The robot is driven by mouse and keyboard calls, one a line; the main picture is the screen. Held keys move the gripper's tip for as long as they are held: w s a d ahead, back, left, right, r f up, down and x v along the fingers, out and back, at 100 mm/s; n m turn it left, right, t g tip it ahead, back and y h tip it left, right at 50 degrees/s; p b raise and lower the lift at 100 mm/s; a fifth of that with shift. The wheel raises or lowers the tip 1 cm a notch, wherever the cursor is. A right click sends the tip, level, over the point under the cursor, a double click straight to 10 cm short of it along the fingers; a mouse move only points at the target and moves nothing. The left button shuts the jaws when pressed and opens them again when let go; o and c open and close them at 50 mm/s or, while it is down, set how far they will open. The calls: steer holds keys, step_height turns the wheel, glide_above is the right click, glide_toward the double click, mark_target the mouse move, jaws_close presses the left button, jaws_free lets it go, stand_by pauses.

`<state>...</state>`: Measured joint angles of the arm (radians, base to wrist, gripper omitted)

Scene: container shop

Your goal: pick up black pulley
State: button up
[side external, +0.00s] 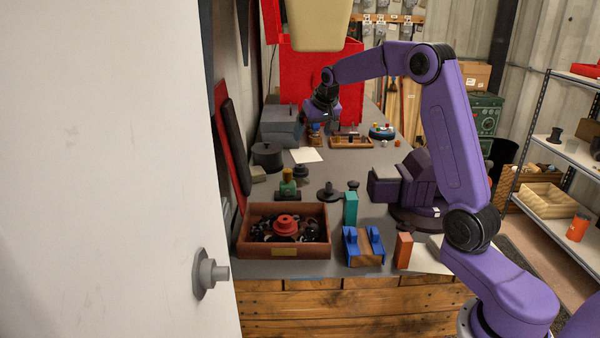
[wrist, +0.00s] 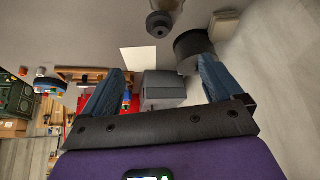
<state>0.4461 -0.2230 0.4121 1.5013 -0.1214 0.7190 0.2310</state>
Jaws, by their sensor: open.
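Several dark spool-like pieces could be the black pulley. In the side external view a wide-based black one (side external: 329,192) stands mid-bench, and a smaller dark one (side external: 301,171) stands behind it near the white sheet. In the wrist view a dark round stepped piece (wrist: 159,25) shows near the top edge, beyond the fingertips; I cannot tell which one it is. My gripper (side external: 317,128) is at the far end of the bench, away from these pieces. In the wrist view my gripper (wrist: 163,74) has its fingers wide apart with nothing held between them.
A white sheet (side external: 306,155) and a dark lidded cylinder (side external: 267,155) lie between. A grey box (side external: 282,125) stands beside my gripper. A wooden tray (side external: 283,252) holding a red pulley (side external: 286,225) and dark parts is at the front. Green and teal blocks (side external: 350,208) stand nearby.

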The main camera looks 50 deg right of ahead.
glide_above(301, 165)
steer(key=s+a, duration=0.2)
steer(key=s, duration=0.1)
steer(key=f, duration=1)
steer(key=shift+s+d+f, duration=0.15)
steer(key=shift+d+f, duration=0.1)
steer(key=shift+f, duration=0.05)
steer(key=shift+x, duration=2.6)
steer(key=shift+a, duration=0.2)
steer(key=c, duration=1.2)
